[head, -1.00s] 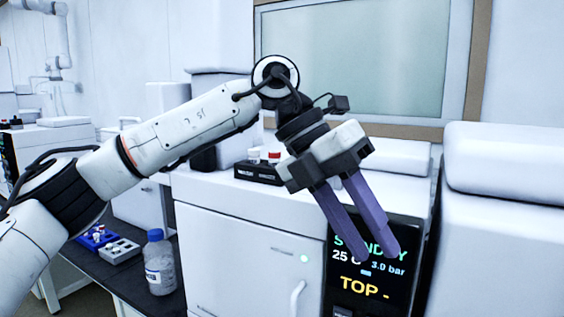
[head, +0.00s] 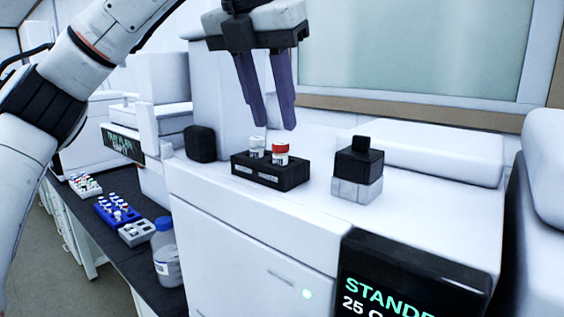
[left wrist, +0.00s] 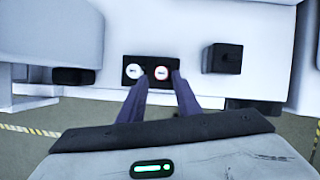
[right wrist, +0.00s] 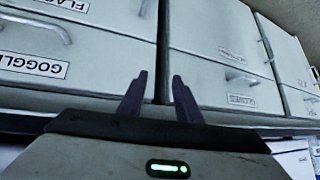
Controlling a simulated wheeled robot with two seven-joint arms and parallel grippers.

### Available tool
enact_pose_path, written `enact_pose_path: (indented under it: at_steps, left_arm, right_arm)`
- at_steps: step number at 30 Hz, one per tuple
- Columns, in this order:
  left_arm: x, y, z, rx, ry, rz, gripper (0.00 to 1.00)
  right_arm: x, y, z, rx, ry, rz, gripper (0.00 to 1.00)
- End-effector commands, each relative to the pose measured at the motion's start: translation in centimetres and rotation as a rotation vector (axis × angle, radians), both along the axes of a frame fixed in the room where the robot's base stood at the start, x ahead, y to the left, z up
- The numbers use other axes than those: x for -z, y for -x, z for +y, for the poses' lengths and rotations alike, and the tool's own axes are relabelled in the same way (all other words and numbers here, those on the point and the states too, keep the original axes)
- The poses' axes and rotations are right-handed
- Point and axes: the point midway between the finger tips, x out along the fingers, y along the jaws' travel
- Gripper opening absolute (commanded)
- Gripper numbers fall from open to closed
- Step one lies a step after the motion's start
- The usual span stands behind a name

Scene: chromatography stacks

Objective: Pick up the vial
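Two vials stand upright in a small black rack on top of the white instrument. One is a red-capped vial (head: 281,154), and beside it on the left is a white-capped vial (head: 257,147). Both caps show from above in the left wrist view, the red-ringed one (left wrist: 161,73) and the white one (left wrist: 133,71). My left gripper (head: 272,128) points down above the rack, fingers apart and empty, its tips over the red-capped vial and apart from it. My right gripper (right wrist: 158,75) has its fingers apart with nothing between them, facing cabinet drawers.
The black rack (head: 270,178) sits near the instrument's front edge. A black-and-grey block (head: 357,170) stands to its right. Below left, a dark bench holds a blue tray (head: 117,211) of vials, a grey tray (head: 137,232) and a blue-capped bottle (head: 166,255).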

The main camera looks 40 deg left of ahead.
Motion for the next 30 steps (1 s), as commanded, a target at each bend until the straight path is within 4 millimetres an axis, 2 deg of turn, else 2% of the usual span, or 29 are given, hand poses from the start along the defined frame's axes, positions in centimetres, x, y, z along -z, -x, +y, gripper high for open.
enact_pose_path:
  at_steps: [8,12,20,21,26,30]
  left_arm:
    - [3.6,-0.7,-0.1,0.003,0.002,0.004,0.31]
    - [4.7,-1.3,0.1,-0.001,0.000,0.000,0.31]
    - [5.1,-1.5,0.0,0.001,0.002,-0.002,0.31]
    - [5.1,-1.5,0.0,0.001,0.002,-0.002,0.29]
    - [5.1,-1.5,0.0,0.001,0.002,-0.002,0.02]
    - [5.0,-1.5,0.0,0.001,0.002,-0.002,0.00]
  right_arm:
    - [0.2,-0.8,0.1,0.000,-0.002,-0.017,0.31]
    - [-0.4,-1.2,0.1,0.000,-0.002,-0.026,0.31]
    - [-0.4,-1.2,0.1,0.001,-0.003,-0.027,0.31]
    - [-0.4,-1.2,0.1,0.000,-0.002,-0.026,0.31]
    - [-0.3,-1.0,0.1,0.000,-0.003,-0.023,0.31]
    - [-0.3,-0.9,0.1,0.000,-0.003,-0.021,0.31]
